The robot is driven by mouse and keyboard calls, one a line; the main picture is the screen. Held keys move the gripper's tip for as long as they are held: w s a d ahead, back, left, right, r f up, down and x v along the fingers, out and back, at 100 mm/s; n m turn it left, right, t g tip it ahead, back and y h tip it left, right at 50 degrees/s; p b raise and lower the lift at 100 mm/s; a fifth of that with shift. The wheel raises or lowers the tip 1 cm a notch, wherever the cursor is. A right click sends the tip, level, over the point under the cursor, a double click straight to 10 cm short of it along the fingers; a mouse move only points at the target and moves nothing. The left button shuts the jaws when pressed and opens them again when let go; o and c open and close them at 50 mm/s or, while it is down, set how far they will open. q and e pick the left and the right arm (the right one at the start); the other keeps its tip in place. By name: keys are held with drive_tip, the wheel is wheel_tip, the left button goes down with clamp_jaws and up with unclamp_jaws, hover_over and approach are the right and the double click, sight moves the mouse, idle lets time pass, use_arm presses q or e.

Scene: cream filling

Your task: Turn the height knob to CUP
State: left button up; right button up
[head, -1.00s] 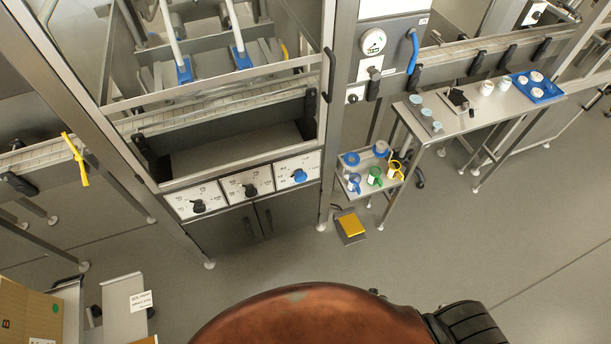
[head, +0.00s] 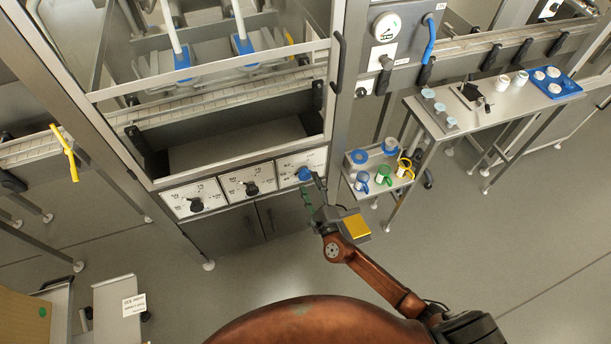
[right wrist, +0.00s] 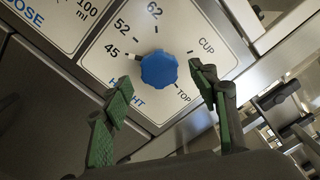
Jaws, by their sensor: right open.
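The blue height knob (head: 304,173) is on the rightmost of the white dial panels on the machine's front. In the right wrist view the knob (right wrist: 158,69) sits on a dial marked 45, 52, 62, CUP and TOP. A pale pointer mark by the knob appears to face 45. The CUP mark (right wrist: 206,45) is at the knob's upper right. My right gripper (right wrist: 161,80) is open, its green-padded fingers on either side of and just short of the knob, with nothing between them. In the head view the right gripper (head: 312,188) is just below the knob. My left gripper is not in view.
Two dials with black knobs (head: 196,204) (head: 251,188) are left of the height dial. A low shelf with coloured cups (head: 384,176) stands to the right, below a side table (head: 520,103). A yellow-topped pedal (head: 356,227) is on the floor.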

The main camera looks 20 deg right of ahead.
sight(307, 177)
drive_tip(key=shift+w+f+b, duration=0.1)
drive_tip(key=shift+w+b, duration=0.3)
drive_tip(key=shift+w, duration=1.95)
drive_tip(key=c, duration=1.2)
